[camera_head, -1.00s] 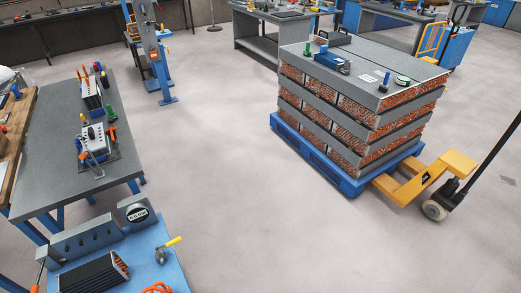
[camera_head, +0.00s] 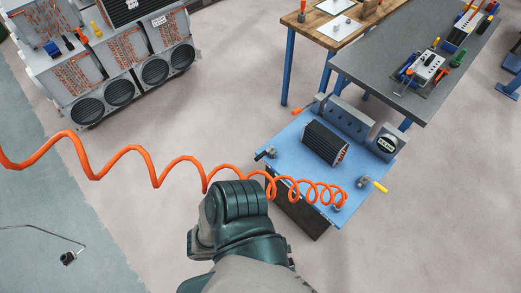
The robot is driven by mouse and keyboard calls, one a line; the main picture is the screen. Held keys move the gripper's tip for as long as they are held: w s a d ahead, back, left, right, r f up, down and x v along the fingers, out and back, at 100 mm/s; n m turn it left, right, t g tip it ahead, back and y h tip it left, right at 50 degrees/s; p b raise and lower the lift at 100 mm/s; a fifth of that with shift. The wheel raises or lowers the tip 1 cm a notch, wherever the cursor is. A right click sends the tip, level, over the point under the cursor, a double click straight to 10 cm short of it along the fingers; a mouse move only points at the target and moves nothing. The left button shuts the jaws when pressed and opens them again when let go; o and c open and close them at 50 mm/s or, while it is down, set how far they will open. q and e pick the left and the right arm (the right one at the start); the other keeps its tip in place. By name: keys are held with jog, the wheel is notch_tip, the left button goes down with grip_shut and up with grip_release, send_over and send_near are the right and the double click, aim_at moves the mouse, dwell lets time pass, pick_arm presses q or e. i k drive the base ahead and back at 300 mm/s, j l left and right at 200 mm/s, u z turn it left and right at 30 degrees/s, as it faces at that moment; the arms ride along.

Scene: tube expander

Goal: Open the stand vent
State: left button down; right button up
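The stand is a blue-topped bench (camera_head: 292,158) right of centre. A yellow-handled valve (camera_head: 375,185) sits at its right front corner, with the handle sticking out past the edge. A smaller grey fitting (camera_head: 266,153) sits at its left corner. I cannot tell which of them is the vent. A dark green link of my own arm rises from the bottom centre, in front of the stand. I see no fingertips of either gripper.
A coiled orange hose (camera_head: 155,172) runs from the left edge to the stand's right front corner. A grey workbench (camera_head: 425,55) and a wooden-topped table (camera_head: 335,20) stand behind. A large fan unit (camera_head: 110,60) is upper left. The floor between is clear.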

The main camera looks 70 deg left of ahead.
aim_at(271, 148)
jog(key=u, duration=2.35)
